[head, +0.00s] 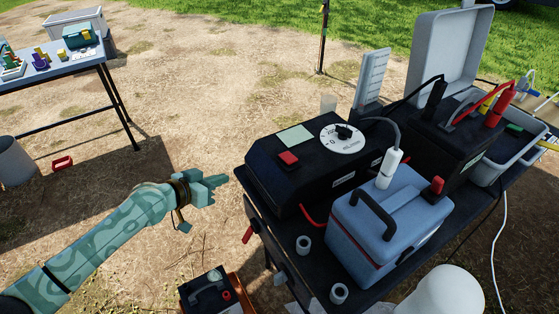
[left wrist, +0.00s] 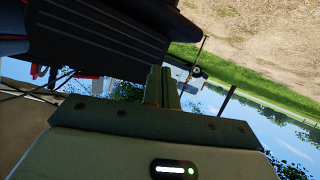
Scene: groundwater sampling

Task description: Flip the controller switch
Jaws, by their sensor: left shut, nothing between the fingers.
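The black controller box (head: 325,165) stands on the dark table, with a red switch (head: 288,158) on its sloped left face and a white dial (head: 343,139) with a black knob. My left gripper (head: 222,180) is shut and empty, just left of the box's front left corner, apart from it as far as I can tell. In the left wrist view the shut fingers (left wrist: 162,88) show beside a dark ribbed body at the upper left. The red switch cannot be made out there. My right gripper is not in view.
A blue-grey cooler (head: 385,225) stands in front of the controller, beside small grey rings (head: 304,245). A black battery (head: 455,130) with red and black clamps is behind right. A second table (head: 50,76) is far left. Bare ground lies left of the controller.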

